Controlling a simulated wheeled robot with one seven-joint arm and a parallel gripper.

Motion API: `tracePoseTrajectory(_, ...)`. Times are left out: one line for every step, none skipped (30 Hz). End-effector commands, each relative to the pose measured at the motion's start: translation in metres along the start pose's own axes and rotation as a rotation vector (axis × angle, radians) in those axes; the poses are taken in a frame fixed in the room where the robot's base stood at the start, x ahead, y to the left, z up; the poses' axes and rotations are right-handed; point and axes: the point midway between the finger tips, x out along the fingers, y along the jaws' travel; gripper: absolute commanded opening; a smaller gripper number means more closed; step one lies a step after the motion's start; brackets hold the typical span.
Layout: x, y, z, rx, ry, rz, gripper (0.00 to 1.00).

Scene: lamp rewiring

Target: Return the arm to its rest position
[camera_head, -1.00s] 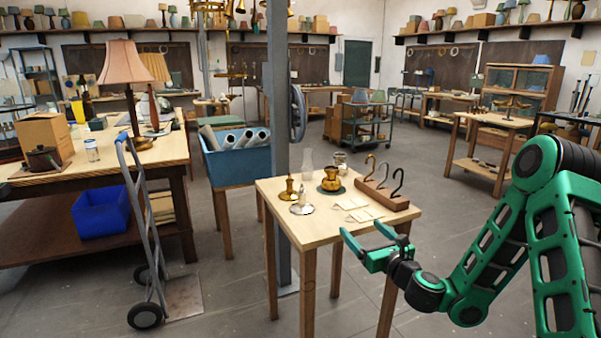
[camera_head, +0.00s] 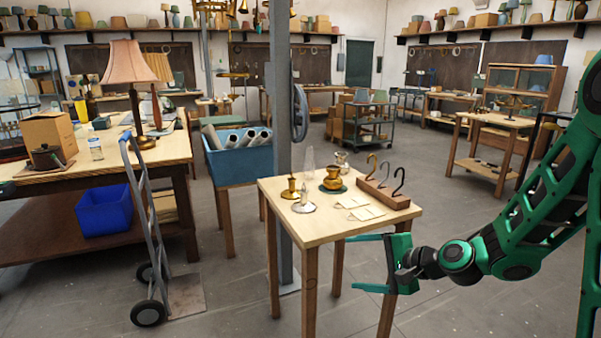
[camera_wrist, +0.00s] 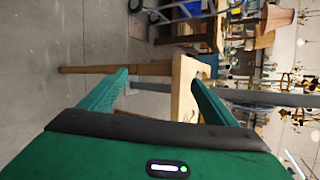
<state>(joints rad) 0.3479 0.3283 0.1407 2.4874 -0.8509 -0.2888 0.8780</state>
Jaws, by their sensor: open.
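My gripper (camera_head: 362,263) is open, with nothing between its green fingers. In the head view it stands in front of the right front part of the small wooden table (camera_head: 290,228), below the level of its top. It covers part of a table leg there. The wrist view is turned on its side and shows both fingers (camera_wrist: 155,88) spread apart, with the table edge (camera_wrist: 183,90) seen between and beyond them. I cannot tell how far the fingers are from the table.
The table bears a hook rack (camera_head: 392,200), a brass pot (camera_head: 333,178), small brass parts (camera_head: 303,205) and a clear glass chimney (camera_head: 310,158). A grey post (camera_head: 279,100) stands behind it. A hand truck (camera_head: 148,235) stands left.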

Motion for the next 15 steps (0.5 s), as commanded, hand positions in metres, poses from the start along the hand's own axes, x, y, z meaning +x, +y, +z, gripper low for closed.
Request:
tracePoseTrajectory(-0.013, 0.008, -0.003, -0.090, 0.022, 0.063, 0.82)
tracePoseTrajectory(-0.021, 0.015, -0.005, -0.139, 0.032, 0.105, 0.82)
tracePoseTrajectory(-0.033, 0.024, -0.010, -0.202, 0.048, 0.163, 0.82)
tracePoseTrajectory(-0.042, 0.031, -0.013, -0.245, 0.060, 0.206, 0.82)
tracePoseTrajectory(-0.052, 0.038, -0.017, -0.286, 0.071, 0.249, 0.82)
tracePoseTrajectory(-0.066, 0.046, -0.022, -0.338, 0.084, 0.306, 0.82)
tracePoseTrajectory(-0.078, 0.052, -0.025, -0.373, 0.093, 0.350, 0.82)
tracePoseTrajectory(-0.090, 0.058, -0.029, -0.405, 0.103, 0.392, 0.82)
tracePoseTrajectory(-0.106, 0.065, -0.034, -0.445, 0.114, 0.450, 0.82)
tracePoseTrajectory(-0.120, 0.071, -0.037, -0.470, 0.123, 0.492, 0.82)
tracePoseTrajectory(-0.134, 0.076, -0.040, -0.494, 0.129, 0.534, 0.82)
tracePoseTrajectory(-0.152, 0.083, -0.043, -0.520, 0.137, 0.589, 0.82)
tracePoseTrajectory(-0.167, 0.088, -0.044, -0.537, 0.141, 0.629, 0.82)
tracePoseTrajectory(-0.181, 0.093, -0.045, -0.552, 0.145, 0.668, 0.82)
tracePoseTrajectory(-0.202, 0.100, -0.046, -0.566, 0.149, 0.720, 0.82)
